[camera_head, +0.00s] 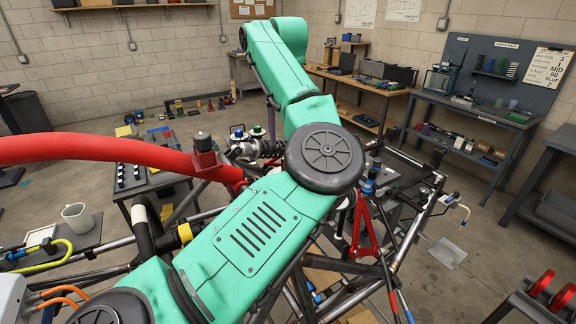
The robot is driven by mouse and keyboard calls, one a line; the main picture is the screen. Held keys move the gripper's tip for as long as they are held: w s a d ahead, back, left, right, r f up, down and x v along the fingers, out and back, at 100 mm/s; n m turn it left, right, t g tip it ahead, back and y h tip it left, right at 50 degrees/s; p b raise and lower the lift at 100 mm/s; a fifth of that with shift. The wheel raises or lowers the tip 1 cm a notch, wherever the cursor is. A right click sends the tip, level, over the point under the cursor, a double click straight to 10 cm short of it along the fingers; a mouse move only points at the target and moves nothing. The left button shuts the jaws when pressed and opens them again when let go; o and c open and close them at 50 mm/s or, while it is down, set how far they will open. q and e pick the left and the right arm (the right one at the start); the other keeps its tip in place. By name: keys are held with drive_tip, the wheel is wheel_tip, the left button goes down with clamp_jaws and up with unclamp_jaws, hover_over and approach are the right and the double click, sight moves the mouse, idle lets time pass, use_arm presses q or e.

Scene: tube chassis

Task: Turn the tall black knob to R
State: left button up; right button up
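A short dark cylinder (203,141), like a knob, stands upright on a red block (206,161) at the end of a thick red tube (90,149). I cannot tell if it is the tall black knob, and no R mark can be read. One of my green arms crosses the middle of the view and hides much of the tube chassis (402,245) behind it. Neither of my grippers shows.
A grey jug (77,217) stands on a side table at the left. Red clamp-like parts (363,232) hang in the chassis at right. A blue-grey bench (465,125) and a wooden bench (355,82) stand at the back. The floor between them is open.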

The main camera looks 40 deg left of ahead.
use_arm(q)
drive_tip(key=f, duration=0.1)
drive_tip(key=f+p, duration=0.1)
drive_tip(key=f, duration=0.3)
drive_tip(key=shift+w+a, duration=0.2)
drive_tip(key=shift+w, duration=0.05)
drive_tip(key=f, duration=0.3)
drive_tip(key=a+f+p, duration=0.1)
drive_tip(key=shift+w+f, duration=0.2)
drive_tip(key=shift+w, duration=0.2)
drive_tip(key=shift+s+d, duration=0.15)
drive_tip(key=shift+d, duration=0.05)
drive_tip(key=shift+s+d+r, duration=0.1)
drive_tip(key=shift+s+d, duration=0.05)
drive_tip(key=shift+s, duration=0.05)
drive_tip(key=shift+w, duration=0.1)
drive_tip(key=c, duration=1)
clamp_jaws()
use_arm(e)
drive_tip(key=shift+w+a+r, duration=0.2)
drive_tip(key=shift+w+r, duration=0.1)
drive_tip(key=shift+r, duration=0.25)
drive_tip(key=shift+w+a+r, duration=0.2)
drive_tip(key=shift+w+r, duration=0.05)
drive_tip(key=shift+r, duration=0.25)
